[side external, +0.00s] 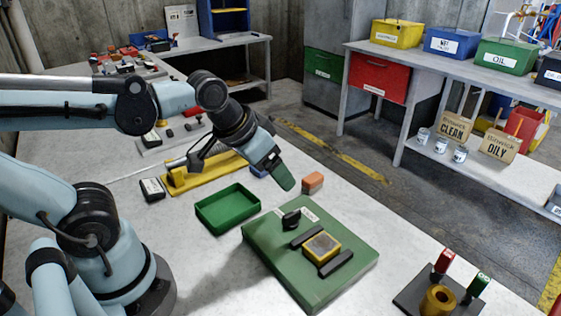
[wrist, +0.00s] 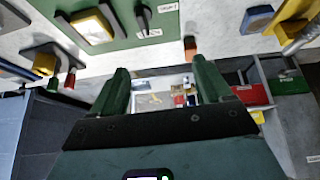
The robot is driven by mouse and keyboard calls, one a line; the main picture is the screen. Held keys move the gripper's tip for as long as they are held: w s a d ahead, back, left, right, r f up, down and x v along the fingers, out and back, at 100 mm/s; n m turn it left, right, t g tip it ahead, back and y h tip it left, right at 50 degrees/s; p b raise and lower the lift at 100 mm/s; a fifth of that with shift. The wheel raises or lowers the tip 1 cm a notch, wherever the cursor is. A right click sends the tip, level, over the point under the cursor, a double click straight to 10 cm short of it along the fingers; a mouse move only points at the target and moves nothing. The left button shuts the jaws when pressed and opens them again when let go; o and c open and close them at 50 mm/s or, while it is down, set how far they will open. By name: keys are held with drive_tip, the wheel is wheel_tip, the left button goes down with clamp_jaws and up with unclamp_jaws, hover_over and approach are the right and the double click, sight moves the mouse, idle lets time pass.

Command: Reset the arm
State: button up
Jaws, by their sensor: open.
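My gripper (side external: 283,180) hangs in the air above the workbench, fingers angled down and to the right. In the wrist view my gripper (wrist: 160,88) shows two green fingers spread apart with nothing between them. Below and to the right of it in the side view is a green panel (side external: 270,240) with a black knob (side external: 291,219) and a yellow-framed block (side external: 322,247) between two dark bars. The panel also shows at the top of the wrist view (wrist: 120,32). My gripper appears apart from all of these.
A green tray (side external: 227,208), an orange-brown block (side external: 313,182) and a yellow fixture (side external: 205,172) sit on the bench near my gripper. A dark base (side external: 415,300) with red and green pieces stands at the front right. Shelving with bins (side external: 397,33) is across the floor.

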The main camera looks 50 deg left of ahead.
drive_tip(key=shift+s+a+f+t, duration=0.2)
drive_tip(key=shift+a+t, duration=0.1)
drive_tip(key=shift+a, duration=0.15)
drive_tip(key=shift+s+a+f+t, duration=0.2)
drive_tip(key=shift+a+t, duration=0.1)
drive_tip(key=shift+a, duration=0.15)
drive_tip(key=shift+c, duration=0.3)
idle(0.5)
